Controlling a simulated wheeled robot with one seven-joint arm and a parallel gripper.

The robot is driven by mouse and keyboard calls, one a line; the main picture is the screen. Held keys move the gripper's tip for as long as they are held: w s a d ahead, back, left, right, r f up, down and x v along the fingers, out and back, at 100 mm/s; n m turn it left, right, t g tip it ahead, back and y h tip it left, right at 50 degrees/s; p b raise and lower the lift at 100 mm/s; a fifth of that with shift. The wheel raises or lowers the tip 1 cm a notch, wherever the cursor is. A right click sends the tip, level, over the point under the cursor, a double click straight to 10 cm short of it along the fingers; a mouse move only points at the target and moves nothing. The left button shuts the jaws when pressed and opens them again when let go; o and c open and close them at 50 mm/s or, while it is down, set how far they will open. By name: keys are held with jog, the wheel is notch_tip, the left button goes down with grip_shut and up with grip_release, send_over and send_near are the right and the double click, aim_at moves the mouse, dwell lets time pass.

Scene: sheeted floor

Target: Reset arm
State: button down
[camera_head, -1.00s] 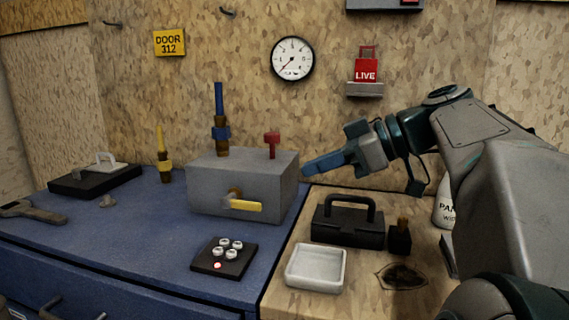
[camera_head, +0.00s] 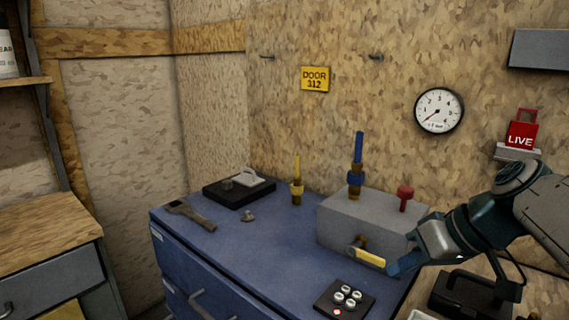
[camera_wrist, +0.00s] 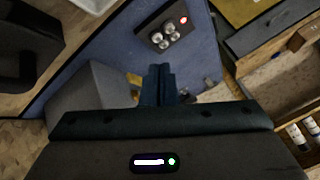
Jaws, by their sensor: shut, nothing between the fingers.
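My gripper (camera_head: 408,262) is at the right in the head view, its blue fingers beside the right end of the yellow lever on the grey valve box (camera_head: 335,222). I cannot tell whether they touch the box. In the wrist view my gripper (camera_wrist: 158,72) points down over the blue bench, its fingers together with nothing between them. The grey box (camera_wrist: 90,95) shows to the left of the fingers there. My arm reaches in from the right side of the head view.
A wrench (camera_head: 190,214) and a black tray (camera_head: 228,196) lie farther left. A black toolbox (camera_head: 470,297) stands below my arm. A wooden bench (camera_head: 45,222) stands at far left.

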jog(key=s+a+m+g+h+p, duration=0.1)
jog(key=s+a+m+h+p, duration=0.3)
jog(key=p, duration=0.9)
jog(key=shift+s+a+g+h+p, duration=0.2)
jog(key=shift+s+g+h+p, duration=0.15)
jog(key=shift+s+h, duration=0.9)
